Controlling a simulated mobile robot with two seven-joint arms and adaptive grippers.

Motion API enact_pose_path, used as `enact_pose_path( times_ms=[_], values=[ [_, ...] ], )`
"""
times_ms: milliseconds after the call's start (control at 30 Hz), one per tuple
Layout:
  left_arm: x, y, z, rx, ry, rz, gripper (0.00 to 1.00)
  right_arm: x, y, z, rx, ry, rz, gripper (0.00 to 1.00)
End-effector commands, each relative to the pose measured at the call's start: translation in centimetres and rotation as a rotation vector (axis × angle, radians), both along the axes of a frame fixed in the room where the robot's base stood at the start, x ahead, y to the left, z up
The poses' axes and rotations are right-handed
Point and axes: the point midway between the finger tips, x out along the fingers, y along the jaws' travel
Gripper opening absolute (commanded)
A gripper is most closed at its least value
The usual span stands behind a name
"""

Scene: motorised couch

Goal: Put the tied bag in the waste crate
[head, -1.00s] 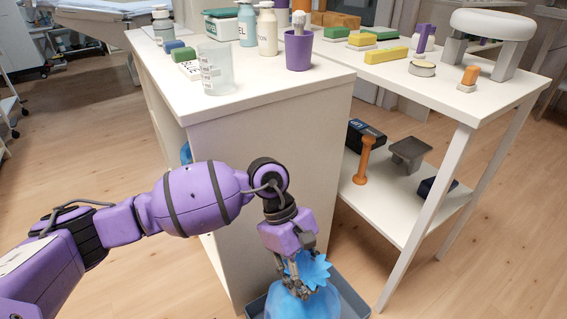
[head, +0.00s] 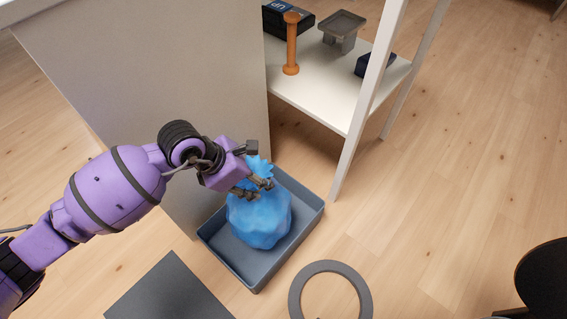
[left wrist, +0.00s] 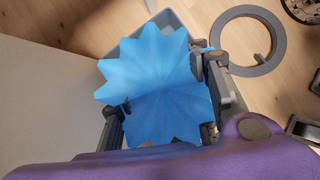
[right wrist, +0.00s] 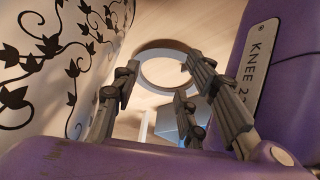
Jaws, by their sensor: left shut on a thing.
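The tied blue bag (head: 260,218) has a round body and a frilled top. In the head view its body is within the outline of the grey-blue waste crate (head: 308,222); I cannot tell whether it touches the crate floor. My left gripper (head: 258,184) is shut on the bag's neck, just below the frill. In the left wrist view the blue frill (left wrist: 150,75) fills the space between the fingers and hides the bag's body. My right gripper (right wrist: 160,100) shows only in the right wrist view, with its fingers spread and nothing between them.
A pale cabinet side (head: 150,100) stands close behind the crate. A white shelf unit (head: 320,95) is at the upper right, with an orange pillar (head: 291,45) on it. A grey ring (head: 297,290) and a dark flat panel (head: 168,290) lie in front.

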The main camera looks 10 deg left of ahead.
Motion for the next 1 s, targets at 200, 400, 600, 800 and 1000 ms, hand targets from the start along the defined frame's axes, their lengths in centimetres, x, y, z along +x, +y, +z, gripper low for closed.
enact_pose_path(
  times_ms=[200,400,600,800,1000],
  values=[
    [0.0,-0.1,-2.4,-0.003,-0.001,0.000,0.00,0.1,-0.3,-0.9,-0.005,0.005,0.021,0.40],
    [0.0,-0.1,-5.7,-0.003,0.001,-0.001,0.00,0.7,-0.2,-2.0,-0.004,0.001,0.021,0.40],
    [0.1,-0.1,-6.0,-0.003,-0.003,-0.003,0.00,2.1,0.2,-2.0,0.002,-0.022,0.021,0.40],
    [0.0,-0.1,-6.2,-0.002,-0.003,-0.003,0.00,1.7,0.1,-2.1,0.002,-0.017,0.019,0.40],
    [0.0,0.0,-6.4,0.000,0.001,-0.003,0.56,1.2,0.0,-2.2,0.000,-0.007,0.017,0.40]
  ],
)
